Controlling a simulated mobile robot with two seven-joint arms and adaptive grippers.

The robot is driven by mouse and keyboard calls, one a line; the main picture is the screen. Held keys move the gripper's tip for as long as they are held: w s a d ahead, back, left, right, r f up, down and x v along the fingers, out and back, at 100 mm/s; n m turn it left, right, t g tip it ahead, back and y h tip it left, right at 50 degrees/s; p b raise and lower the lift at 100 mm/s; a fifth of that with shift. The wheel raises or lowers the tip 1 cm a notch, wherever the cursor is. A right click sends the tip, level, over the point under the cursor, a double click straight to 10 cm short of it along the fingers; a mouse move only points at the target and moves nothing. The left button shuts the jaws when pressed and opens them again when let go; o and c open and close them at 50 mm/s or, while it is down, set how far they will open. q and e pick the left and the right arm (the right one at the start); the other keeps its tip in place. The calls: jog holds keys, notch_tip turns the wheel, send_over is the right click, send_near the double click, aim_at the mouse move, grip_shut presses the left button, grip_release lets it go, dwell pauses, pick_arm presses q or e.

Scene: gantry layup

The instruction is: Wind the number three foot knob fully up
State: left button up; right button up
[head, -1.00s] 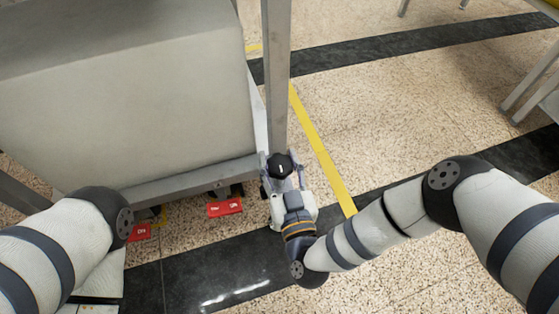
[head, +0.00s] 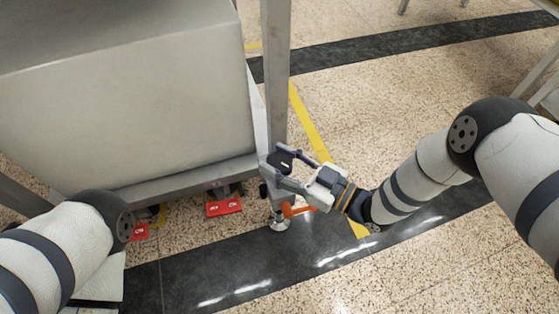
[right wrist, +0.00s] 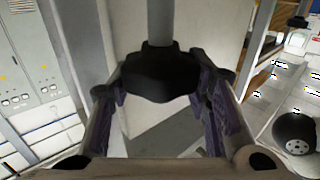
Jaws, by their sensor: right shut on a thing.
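The black lobed knob (head: 283,161) sits low against the grey upright post (head: 275,90) at the frame's corner. My right gripper (head: 287,165) is shut on it, with a finger on each side. In the right wrist view the knob (right wrist: 161,74) lies between the two purple-grey fingers, with a grey rod rising behind it. A metal foot (head: 278,224) stands on the floor below, with an orange lever (head: 297,210) beside it. I cannot read a number on this foot. My left arm shows at the left, but its gripper is out of view.
Two red pedals, one near the middle (head: 223,207) and one at the left (head: 139,231), lie under the frame's lower rail (head: 170,185).

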jog(key=shift+n+g+y+b, duration=0.5)
jog(key=shift+n+g+y, duration=0.3)
jog(key=shift+g, duration=0.4)
jog(key=shift+n+g, duration=0.3)
jog(key=o, duration=1.2)
jog(key=shift+a, duration=0.1)
jog(key=v, duration=1.2)
